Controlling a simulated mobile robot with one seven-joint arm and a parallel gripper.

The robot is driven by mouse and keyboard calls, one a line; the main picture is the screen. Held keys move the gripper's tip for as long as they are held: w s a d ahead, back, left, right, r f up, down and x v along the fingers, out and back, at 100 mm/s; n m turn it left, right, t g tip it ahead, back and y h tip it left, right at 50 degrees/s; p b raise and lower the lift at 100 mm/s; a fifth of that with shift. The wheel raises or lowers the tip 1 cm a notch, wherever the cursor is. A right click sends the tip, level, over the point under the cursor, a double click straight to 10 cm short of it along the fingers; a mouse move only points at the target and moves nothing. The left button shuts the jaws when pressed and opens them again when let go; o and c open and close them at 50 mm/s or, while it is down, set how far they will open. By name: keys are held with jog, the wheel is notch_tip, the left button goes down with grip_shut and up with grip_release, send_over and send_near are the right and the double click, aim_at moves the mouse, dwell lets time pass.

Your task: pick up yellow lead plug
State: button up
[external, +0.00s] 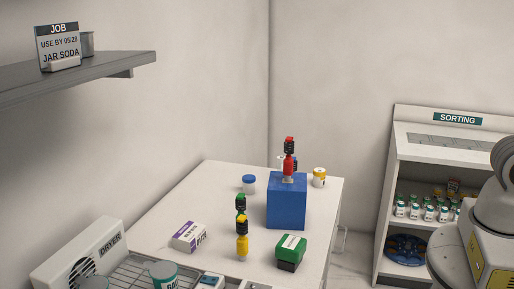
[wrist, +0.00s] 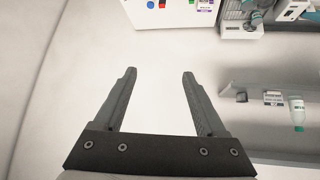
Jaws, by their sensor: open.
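The yellow lead plug (external: 242,245), yellow with a black upper part, stands upright on the white table in the external view. A green and black plug (external: 240,204) shows just behind it, and the two overlap in the picture. A red and black plug (external: 289,163) stands on top of a blue block (external: 287,203). My gripper (wrist: 159,74) is open and empty in the wrist view, far from the table. I cannot pick out the yellow plug in the wrist view.
A purple-and-white box (external: 189,237), a green box (external: 291,247), a blue-capped jar (external: 249,184) and a yellow-labelled jar (external: 319,177) stand around the plugs. A dryer (external: 78,255) and wire rack are front left. A sorting shelf (external: 396,140) stands right. A wall shelf (external: 100,78) hangs left.

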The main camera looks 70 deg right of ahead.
jog(key=w+d+r+m+t+h+b, duration=0.1)
jog(key=w+d+r+m+t+h, duration=0.2)
jog(key=w+r, duration=0.4)
jog(key=w+d+r+t+h+b, duration=0.1)
jog(key=w+d+r+t+h, duration=0.2)
jog(key=w+d+r+t, duration=0.45)
jog(key=w+a+r+n+t+y+b, duration=0.2)
jog(key=w+a+r+n+t+y, duration=0.15)
jog(key=a+r, duration=0.2)
jog(key=n+g+y+b, duration=0.3)
jog(key=n+g+y, duration=0.85)
jog(key=y, duration=0.25)
send_over(241, 224)
jog(key=s+d, duration=1)
notch_tip(241, 224, down, 70)
jog(key=r+m, duration=0.1)
jog(key=f+x, duration=0.1)
jog(key=x, duration=1.7)
jog(key=shift+s+d+f, duration=0.15)
jog(key=shift+s+d, duration=0.05)
jog(key=shift+s, duration=0.05)
